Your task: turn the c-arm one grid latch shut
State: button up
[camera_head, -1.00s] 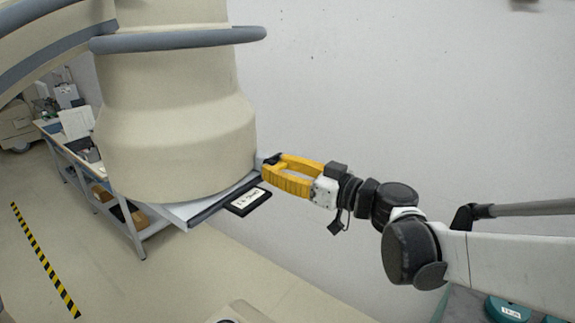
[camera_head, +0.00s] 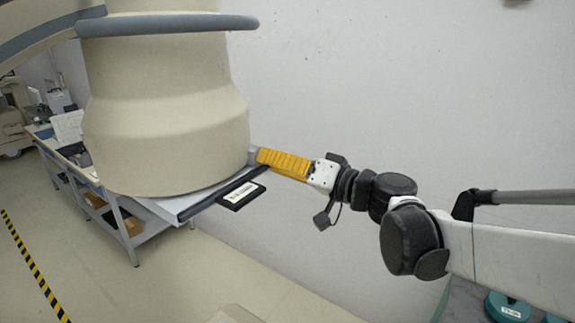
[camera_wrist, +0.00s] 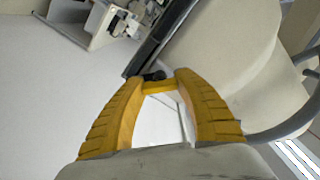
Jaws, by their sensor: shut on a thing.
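My gripper (camera_head: 256,155) has yellow ribbed fingers and is beside the lower right edge of the large cream C-arm housing (camera_head: 165,125). In the wrist view my gripper (camera_wrist: 158,84) is shut on a small yellow bar (camera_wrist: 158,87), which I take to be the grid latch, with a dark knob just beyond it. In the head view the fingers show edge-on and largely hide the latch. A black-framed plate with a white label (camera_head: 243,194) sticks out below the housing; its text is too small to read.
A pale wall (camera_head: 400,90) stands behind and right of my gripper. A shelved cart (camera_head: 122,228) with boxes is at the left. Yellow-black tape (camera_head: 32,262) marks the floor. Teal round items (camera_head: 508,307) lie at the lower right. The floor in front is clear.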

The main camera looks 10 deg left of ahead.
jog(key=m+b, duration=0.1)
jog(key=m, duration=0.3)
jog(key=shift+m, duration=0.3)
jog(key=m+b, duration=0.1)
jog(key=m, duration=0.3)
jog(key=shift+m, duration=0.4)
jog(key=o, duration=1.2)
jog(key=v, duration=1.2)
jog(key=shift+f, duration=0.1)
